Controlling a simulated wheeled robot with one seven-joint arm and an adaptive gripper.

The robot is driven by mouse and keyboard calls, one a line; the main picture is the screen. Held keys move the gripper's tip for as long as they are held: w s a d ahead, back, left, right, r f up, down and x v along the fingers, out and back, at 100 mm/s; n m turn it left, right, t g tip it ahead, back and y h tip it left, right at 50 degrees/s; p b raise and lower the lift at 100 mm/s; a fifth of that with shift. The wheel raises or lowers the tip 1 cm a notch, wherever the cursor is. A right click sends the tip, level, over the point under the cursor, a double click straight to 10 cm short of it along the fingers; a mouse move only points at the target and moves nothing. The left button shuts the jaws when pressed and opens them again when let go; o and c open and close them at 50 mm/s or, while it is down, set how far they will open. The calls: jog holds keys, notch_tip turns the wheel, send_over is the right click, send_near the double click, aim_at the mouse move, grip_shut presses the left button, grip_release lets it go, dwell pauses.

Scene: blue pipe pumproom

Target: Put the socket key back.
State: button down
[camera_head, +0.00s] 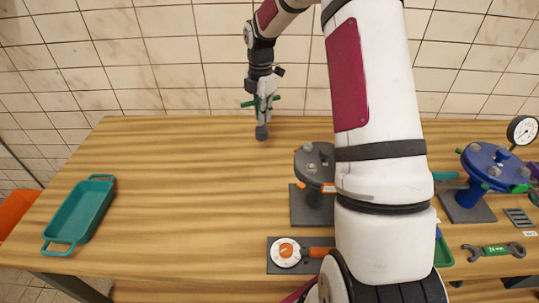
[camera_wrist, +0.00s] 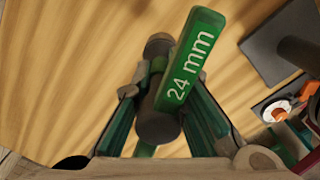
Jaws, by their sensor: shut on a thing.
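The socket key is a dark grey shaft with a green cross handle marked "24 mm" (camera_wrist: 190,68). My gripper (camera_wrist: 160,95) is shut on its shaft, with a finger on each side. In the head view my gripper (camera_head: 264,92) hangs over the back middle of the table. The socket key's dark lower end (camera_head: 262,132) points down there, and its green handle shows on both sides of the fingers. I cannot tell whether that lower end touches the table.
A teal tray (camera_head: 80,212) lies empty at left. A grey flanged stand (camera_head: 314,160) and a white-dial box (camera_head: 286,252) are near my arm. A blue flanged stand (camera_head: 487,160), gauge (camera_head: 522,130) and 24 mm wrench (camera_head: 493,251) are right. My arm hides part of a green tray (camera_head: 443,252).

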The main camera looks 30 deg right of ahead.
jog(key=d+f+n, duration=0.1)
jog(key=f, duration=0.2)
jog(key=d+f+n, duration=0.1)
jog(key=f+n, duration=0.1)
jog(key=f, duration=0.1)
jog(key=d+f+n, duration=0.1)
jog(key=d+f, duration=0.1)
jog(key=f, duration=0.1)
jog(key=shift+f+p, duration=0.1)
jog(key=shift+p, duration=0.2)
jog(key=shift+f, duration=0.2)
jog(key=c, duration=1.6)
grip_release()
jog(key=shift+r, duration=0.1)
